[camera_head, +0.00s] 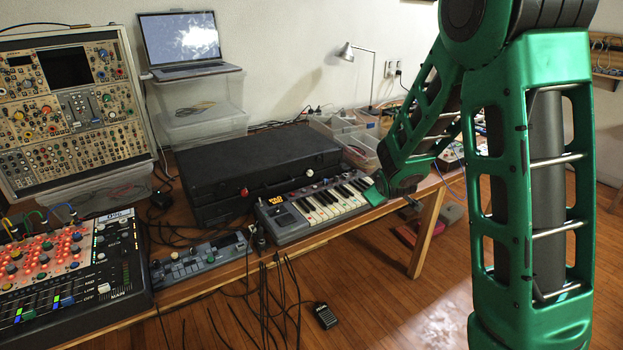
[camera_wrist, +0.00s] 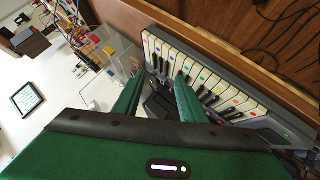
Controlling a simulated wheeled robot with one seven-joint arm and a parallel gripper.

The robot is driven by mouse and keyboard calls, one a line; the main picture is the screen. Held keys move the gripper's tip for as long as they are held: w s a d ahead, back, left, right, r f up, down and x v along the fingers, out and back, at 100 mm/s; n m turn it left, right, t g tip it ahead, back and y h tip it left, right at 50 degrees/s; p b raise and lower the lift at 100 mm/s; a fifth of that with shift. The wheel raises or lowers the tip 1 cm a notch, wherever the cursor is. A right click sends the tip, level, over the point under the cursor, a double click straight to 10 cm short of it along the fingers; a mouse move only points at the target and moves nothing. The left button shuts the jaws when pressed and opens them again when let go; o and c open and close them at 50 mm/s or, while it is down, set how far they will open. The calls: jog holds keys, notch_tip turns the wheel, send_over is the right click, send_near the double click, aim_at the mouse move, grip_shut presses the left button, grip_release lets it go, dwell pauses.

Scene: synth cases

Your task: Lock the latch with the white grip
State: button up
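A black case (camera_head: 262,158) lies closed on the wooden table, behind a small keyboard. A red knob-like grip (camera_head: 244,191) shows on its front side. A small pale spot (camera_head: 310,173) shows near the right end of the front; I cannot tell whether it is the white grip or how that latch stands. My gripper (camera_head: 376,190) is right of the case, near the keyboard's right end. In the wrist view my gripper (camera_wrist: 161,77) has its two green fingers apart, with a dark surface visible between them and nothing clearly held.
The keyboard (camera_head: 322,210) stands close in front of the case and also shows in the wrist view (camera_wrist: 205,80). Clear bins (camera_head: 352,143) stand behind its right end. A grey device (camera_head: 200,257) and several cables are at the front left. A laptop (camera_head: 183,42) stands at the back.

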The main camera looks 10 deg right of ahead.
jog(key=w+a+f+n+t+y, duration=0.1)
jog(key=w+a+f+n+t, duration=0.15)
jog(key=w+a, duration=0.35)
jog(key=n+t+y, duration=0.3)
jog(key=n, duration=0.2)
send_near(310, 174)
jog(key=x, duration=0.8)
jog(key=shift+w+f, duration=0.1)
jog(key=shift+w, duration=0.05)
jog(key=shift+c, duration=0.7)
grip_shut()
